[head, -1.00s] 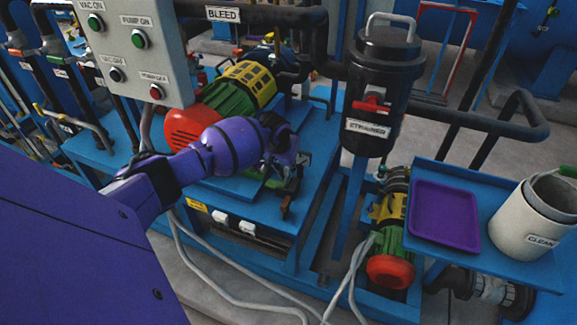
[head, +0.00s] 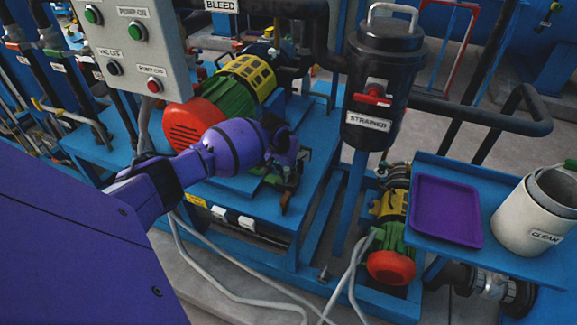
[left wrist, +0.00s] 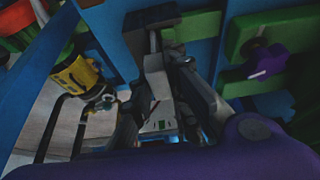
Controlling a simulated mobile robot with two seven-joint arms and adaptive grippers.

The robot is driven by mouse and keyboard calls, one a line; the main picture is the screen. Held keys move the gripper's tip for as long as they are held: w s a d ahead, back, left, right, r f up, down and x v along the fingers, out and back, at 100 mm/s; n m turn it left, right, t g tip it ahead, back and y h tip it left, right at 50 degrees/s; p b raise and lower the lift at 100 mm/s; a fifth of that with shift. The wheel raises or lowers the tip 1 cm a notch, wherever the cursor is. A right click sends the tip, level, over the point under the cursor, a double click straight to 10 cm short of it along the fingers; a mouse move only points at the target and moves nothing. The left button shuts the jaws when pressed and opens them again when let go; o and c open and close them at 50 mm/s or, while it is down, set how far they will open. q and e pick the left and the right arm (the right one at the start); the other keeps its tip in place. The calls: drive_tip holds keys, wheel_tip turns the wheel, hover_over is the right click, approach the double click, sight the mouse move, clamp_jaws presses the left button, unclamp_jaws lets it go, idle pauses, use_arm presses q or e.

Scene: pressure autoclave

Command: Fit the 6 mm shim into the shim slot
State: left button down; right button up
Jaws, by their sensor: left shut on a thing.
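My left gripper (head: 287,190) is low over the blue pump skid (head: 322,190), beside the green and yellow motor. Green blocks (left wrist: 262,55) with a purple knob (left wrist: 268,64) are on the blue surface to the right of the fingers. The shim slot cannot be made out in either view. My right gripper is not in view.
A motor with a red end cover (head: 190,128) stands behind the left arm. A black strainer (head: 375,95) stands to the right of the gripper. A purple tray (head: 446,210) and a white CLEAN bin (head: 520,225) are on a blue shelf. Grey cables hang below the skid.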

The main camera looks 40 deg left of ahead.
use_arm(q)
drive_tip(key=shift+f, duration=0.15)
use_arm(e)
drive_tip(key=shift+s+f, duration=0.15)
use_arm(q)
drive_tip(key=shift+f, duration=0.4)
drive_tip(key=shift+f+b, duration=0.25)
drive_tip(key=shift+b, duration=0.05)
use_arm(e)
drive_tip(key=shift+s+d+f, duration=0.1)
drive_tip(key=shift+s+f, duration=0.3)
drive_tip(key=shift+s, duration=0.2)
use_arm(q)
drive_tip(key=shift+f, duration=0.1)
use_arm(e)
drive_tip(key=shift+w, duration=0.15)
